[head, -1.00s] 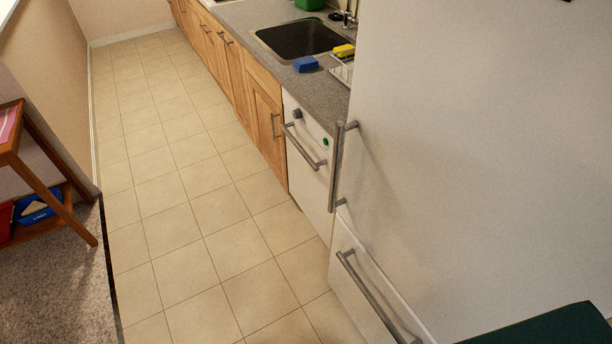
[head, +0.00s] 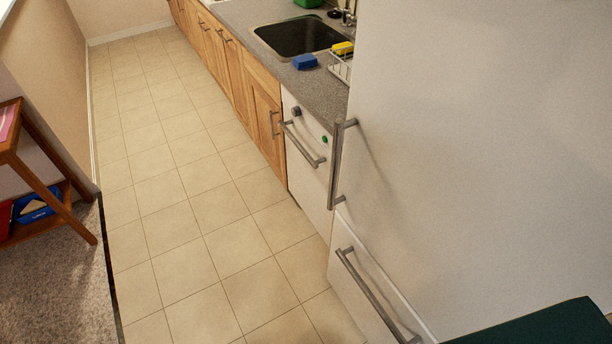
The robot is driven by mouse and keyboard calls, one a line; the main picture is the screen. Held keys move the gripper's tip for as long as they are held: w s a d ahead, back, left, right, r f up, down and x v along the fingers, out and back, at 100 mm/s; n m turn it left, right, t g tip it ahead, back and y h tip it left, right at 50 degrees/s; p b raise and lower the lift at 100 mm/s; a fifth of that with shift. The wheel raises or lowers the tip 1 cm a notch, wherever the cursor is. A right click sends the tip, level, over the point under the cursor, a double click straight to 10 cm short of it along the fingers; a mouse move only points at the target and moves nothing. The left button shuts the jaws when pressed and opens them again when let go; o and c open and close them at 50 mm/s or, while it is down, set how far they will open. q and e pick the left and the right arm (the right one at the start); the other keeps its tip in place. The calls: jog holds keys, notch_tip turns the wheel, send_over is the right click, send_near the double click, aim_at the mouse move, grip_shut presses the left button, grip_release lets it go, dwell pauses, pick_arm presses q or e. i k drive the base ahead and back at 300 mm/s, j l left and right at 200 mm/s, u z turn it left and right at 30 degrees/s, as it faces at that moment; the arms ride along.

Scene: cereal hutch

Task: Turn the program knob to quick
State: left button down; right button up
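The dishwasher (head: 302,178) is a white front set under the grey counter, between the wooden cabinets and the fridge. Its dark grey program knob (head: 296,111) sits at the upper left of its front panel. A green button (head: 323,139) is to the right on the same panel. A grey bar handle (head: 303,146) runs across the door below them, and the door looks shut. The knob's markings are too small to read. Neither of my grippers is in view.
The large white fridge (head: 480,150) fills the right side, with handles (head: 339,165) sticking out. The tiled floor (head: 190,200) is clear. A wooden shelf stand (head: 38,178) is at the left. On the counter are a sink (head: 298,37), a blue block (head: 305,62) and a dish rack (head: 341,68).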

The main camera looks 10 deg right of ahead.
aim_at(296, 111)
jog(key=i+j+z, duration=0.1)
jog(key=z, duration=0.7)
jog(key=i+j+z, duration=0.45)
jog(key=j, duration=0.25)
jog(key=j+z, duration=0.25)
jog(key=j, duration=0.15)
jog(key=i+j+z, duration=0.2)
jog(key=j, duration=0.25)
jog(key=k, duration=0.05)
